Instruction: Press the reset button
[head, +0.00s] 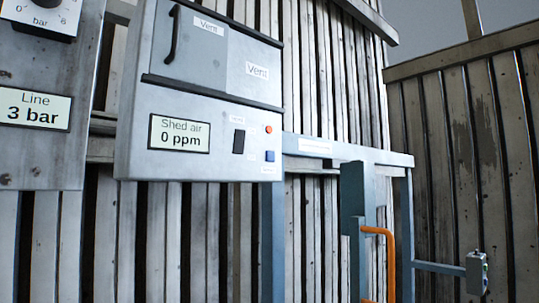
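A grey control box (140,130) hangs on the slatted wall in the upper middle. On its lower front right is a small square blue button (270,156), with a small label under it too small to read. Above the button is a round orange-red light or button (268,129). A black rocker switch (239,141) sits to the left of these. The display (179,134) on the box reads "Shed air 0 ppm". Neither of my grippers shows in the head view.
Above the display is a panel marked "Vent" (190,45) with a black handle (173,35). A "Line 3 bar" display (35,111) is on a panel at left. At right stand a blue-grey frame (350,152), an orange handle (390,262) and a small box (476,272) on an arm.

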